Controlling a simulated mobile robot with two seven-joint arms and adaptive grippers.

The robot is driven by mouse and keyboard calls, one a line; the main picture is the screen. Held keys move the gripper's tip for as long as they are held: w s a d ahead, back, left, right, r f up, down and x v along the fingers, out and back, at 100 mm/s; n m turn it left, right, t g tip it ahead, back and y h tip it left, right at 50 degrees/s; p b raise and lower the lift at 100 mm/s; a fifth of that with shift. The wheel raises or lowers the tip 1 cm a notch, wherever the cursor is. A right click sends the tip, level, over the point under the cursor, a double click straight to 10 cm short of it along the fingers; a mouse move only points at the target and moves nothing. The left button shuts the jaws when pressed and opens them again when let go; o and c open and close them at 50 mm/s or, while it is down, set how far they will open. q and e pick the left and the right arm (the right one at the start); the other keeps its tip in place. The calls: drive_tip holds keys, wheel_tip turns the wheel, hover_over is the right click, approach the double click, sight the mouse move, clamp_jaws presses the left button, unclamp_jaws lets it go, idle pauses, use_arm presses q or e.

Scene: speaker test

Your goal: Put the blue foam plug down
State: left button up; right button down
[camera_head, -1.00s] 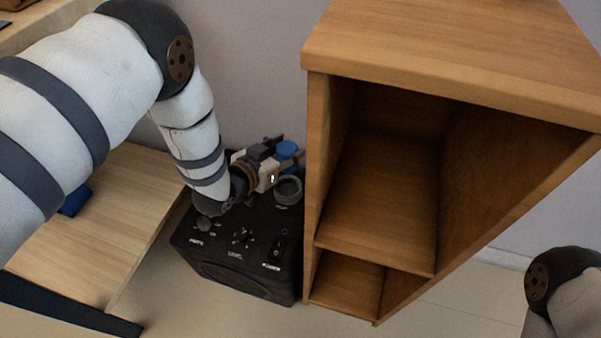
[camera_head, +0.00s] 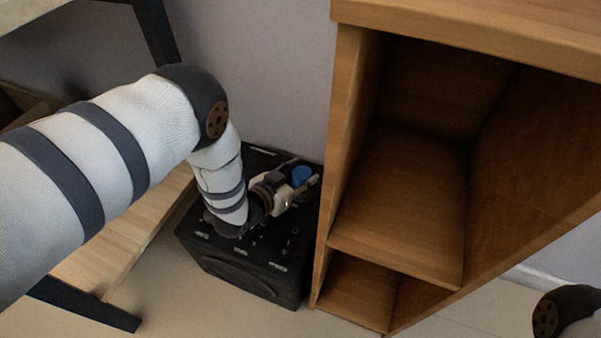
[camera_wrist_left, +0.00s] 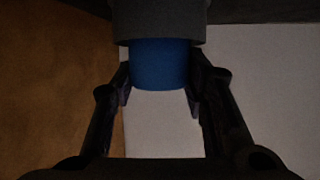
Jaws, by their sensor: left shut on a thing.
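The blue foam plug (camera_head: 302,176) is above the back right part of the black speaker box (camera_head: 245,274) in the head view. My left gripper (camera_head: 303,186) is shut on it. In the left wrist view the plug (camera_wrist_left: 160,66) is a blue cylinder between the two fingers (camera_wrist_left: 160,88). A wider dark grey round piece (camera_wrist_left: 160,22) is directly against or in front of its upper end; I cannot tell whether they touch. My left forearm and gripper hide part of the speaker's top. My right gripper is out of view.
A wooden shelf unit (camera_head: 345,150) stands close to the right of the speaker and my left gripper. A grey wall (camera_head: 265,80) is behind. A light wood table (camera_head: 115,240) with dark legs is at left. Bare floor shows in front.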

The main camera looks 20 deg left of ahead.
use_arm(q)
drive_tip(key=o, duration=0.7)
